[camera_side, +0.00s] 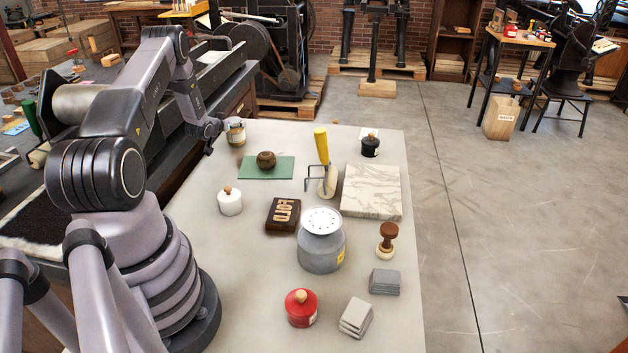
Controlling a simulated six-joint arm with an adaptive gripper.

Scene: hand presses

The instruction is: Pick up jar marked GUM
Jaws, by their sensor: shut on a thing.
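A small glass jar with a pale lid and amber-brown contents (236,134) is at the far left corner of the pale tabletop (385,145). Its lettering is too small to read, so I cannot confirm the GUM mark. My gripper (222,131) reaches in from the left, low over the table, and is shut on this jar at its left side. The fingers are small and partly hidden. The jar looks upright. I cannot tell whether its base touches the table.
Close by are a green mat (252,174) with a brown round knob, a white lidded pot (230,203) and a yellow-handled roller (322,150). A black pot (370,147), marbled slab (371,190), grey can (321,250) and red pot (301,307) stand farther right or nearer.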

